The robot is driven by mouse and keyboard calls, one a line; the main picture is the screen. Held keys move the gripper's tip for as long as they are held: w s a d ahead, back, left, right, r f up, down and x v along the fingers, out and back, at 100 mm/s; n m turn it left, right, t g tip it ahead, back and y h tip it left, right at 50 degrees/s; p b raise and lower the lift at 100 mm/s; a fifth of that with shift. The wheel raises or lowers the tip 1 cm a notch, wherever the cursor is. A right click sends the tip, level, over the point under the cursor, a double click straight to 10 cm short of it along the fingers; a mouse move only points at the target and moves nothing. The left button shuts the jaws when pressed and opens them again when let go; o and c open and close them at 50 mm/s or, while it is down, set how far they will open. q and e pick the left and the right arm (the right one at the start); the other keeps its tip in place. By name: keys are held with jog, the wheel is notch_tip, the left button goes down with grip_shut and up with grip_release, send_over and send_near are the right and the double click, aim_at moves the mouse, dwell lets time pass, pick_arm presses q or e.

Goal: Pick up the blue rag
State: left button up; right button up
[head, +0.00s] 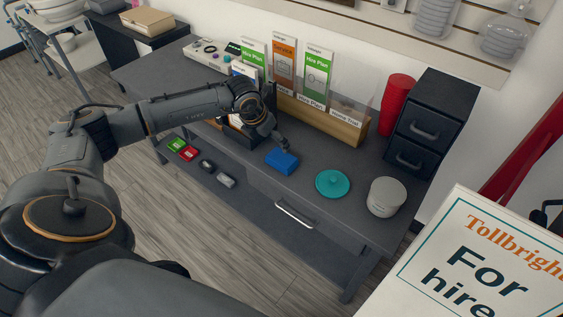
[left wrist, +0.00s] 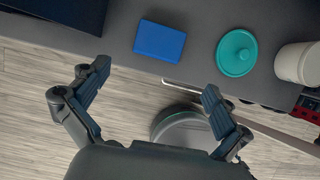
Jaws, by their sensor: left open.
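The blue rag (head: 282,161) is a folded blue block lying flat on the grey desk top, near its front edge. It also shows in the left wrist view (left wrist: 159,40), beyond the fingertips and between their lines. My left gripper (head: 272,139) is just behind and to the left of the rag in the head view, apart from it. In the left wrist view my left gripper (left wrist: 150,90) has its fingers spread wide with nothing between them. My right gripper shows in neither view.
A teal lid (head: 332,183) and a pale round tub (head: 386,197) stand right of the rag. A leaflet rack (head: 322,119), a red cup stack (head: 397,104) and a black drawer unit (head: 431,122) stand behind. A white sign (head: 480,265) is at front right.

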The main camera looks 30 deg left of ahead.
pick_arm(q)
jog(key=b, duration=0.4)
send_over(281, 158)
jog(key=s, duration=0.2)
jog(key=f, duration=0.6)
jog(key=shift+s+a+f, duration=0.1)
jog(key=shift+s+f, duration=0.1)
jog(key=shift+f, duration=0.1)
jog(key=shift+w+f+b, duration=0.2)
jog(key=shift+f+b, duration=0.2)
jog(key=shift+f, duration=0.05)
jog(key=b+x, duration=0.3)
jog(key=x, duration=0.1)
jog(key=shift+s+f, duration=0.1)
jog(key=shift+f, duration=0.05)
jog(key=shift+w+f+b, duration=0.3)
jog(key=shift+f+b, duration=0.05)
jog(key=shift+b, duration=0.15)
jog(key=shift+r, duration=0.1)
jog(key=shift+s, duration=0.1)
jog(key=c, duration=0.7)
